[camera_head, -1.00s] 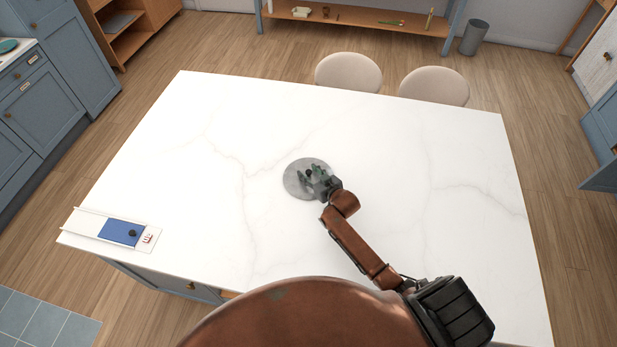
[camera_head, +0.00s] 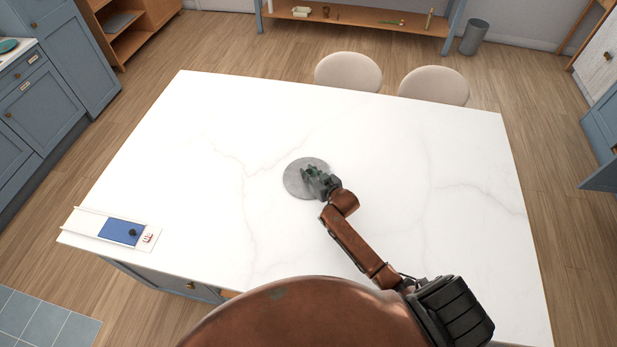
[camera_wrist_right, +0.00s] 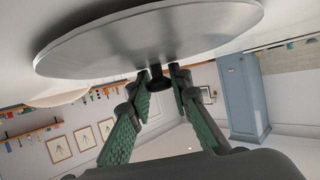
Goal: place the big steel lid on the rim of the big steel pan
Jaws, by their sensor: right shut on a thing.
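The big steel lid (camera_head: 301,179) is a round grey disc at the middle of the white table. It also shows in the right wrist view (camera_wrist_right: 150,42), with its dark knob (camera_wrist_right: 158,77) between my fingertips. My right gripper (camera_head: 312,174) is over the lid's right part and shut on the knob; its green finger pads show in the right wrist view (camera_wrist_right: 163,80). I cannot make out the big steel pan in either view. Whether the lid touches the surface below it I cannot tell. My left gripper is out of view.
The white table (camera_head: 420,220) is bare around the lid. Two beige stools (camera_head: 348,72) stand along the far edge. A grey bin (camera_head: 474,38) is farther back.

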